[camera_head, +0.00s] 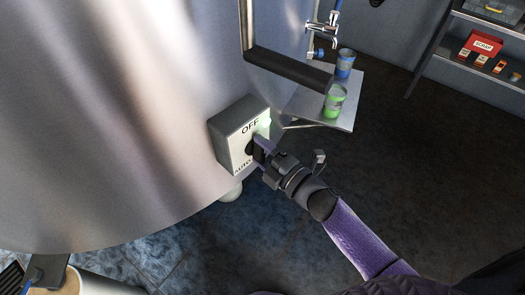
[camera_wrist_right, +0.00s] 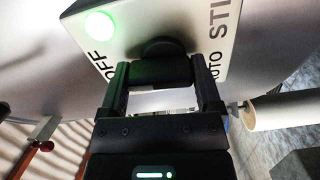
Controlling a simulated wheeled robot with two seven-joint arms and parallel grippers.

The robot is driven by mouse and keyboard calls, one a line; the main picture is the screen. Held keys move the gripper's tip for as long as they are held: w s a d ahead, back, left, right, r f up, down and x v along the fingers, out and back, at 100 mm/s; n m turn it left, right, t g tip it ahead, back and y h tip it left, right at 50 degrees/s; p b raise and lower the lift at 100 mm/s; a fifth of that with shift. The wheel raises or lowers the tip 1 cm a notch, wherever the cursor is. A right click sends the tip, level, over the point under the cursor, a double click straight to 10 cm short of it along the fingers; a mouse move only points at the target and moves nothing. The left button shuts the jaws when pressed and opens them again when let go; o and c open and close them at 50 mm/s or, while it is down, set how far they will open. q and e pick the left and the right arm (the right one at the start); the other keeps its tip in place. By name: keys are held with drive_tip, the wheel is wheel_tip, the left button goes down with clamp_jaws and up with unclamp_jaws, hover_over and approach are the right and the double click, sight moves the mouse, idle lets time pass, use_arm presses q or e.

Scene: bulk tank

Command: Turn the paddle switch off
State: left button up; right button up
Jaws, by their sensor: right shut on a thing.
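A grey switch box (camera_head: 218,144) with a pale front is mounted on the big steel tank. Its face reads OFF at the top and AUTO lower down in the head view; part of a third word, STI, shows in the wrist view. A green lamp (camera_wrist_right: 98,28) glows beside OFF. The black paddle switch (camera_wrist_right: 165,66) sits on the box face (camera_wrist_right: 190,15), between my right gripper's fingers. My right gripper (camera_head: 256,150) is shut on the paddle, with a finger on either side. The gripper partly hides the paddle's pointing direction. My left gripper is out of view.
The steel tank (camera_head: 100,110) fills the left. Beside the box, a metal shelf (camera_head: 305,106) holds a green cup (camera_head: 334,101) and a blue cup (camera_head: 345,64) under a tap (camera_head: 322,28). A dark bar (camera_head: 288,68) juts out above. Dark floor (camera_head: 400,150) at right is clear.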

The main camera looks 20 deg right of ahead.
drive_tip(key=shift+n, duration=0.6)
drive_tip(key=o, duration=1)
drive_tip(key=shift+o, duration=0.2)
drive_tip(key=p+v, duration=0.1)
drive_tip(key=v, duration=0.9)
drive_tip(key=shift+f, duration=0.1)
drive_tip(key=s+d+f+m+g+h, duration=0.1)
drive_tip(key=s+f+m+g+h, duration=0.3)
drive_tip(key=f, duration=0.4)
drive_tip(key=s+d+f+m+g+h, duration=0.1)
drive_tip(key=s+d+f+m+g, duration=0.1)
drive_tip(key=s+f+m, duration=0.5)
drive_tip(key=s+d+f+m+g+h, duration=0.1)
drive_tip(key=s+f+m+g+h, duration=0.2)
drive_tip(key=f, duration=0.6)
drive_tip(key=s+f+m+g, duration=0.3)
drive_tip(key=s, duration=0.5)
drive_tip(key=s+a+f+m+g, duration=0.1)
drive_tip(key=s+f+m+g, duration=0.2)
drive_tip(key=s, duration=0.5)
drive_tip(key=shift+f+m+g+h, duration=0.2)
drive_tip(key=shift+m+g+h, duration=0.1)
drive_tip(key=shift+m, duration=0.2)
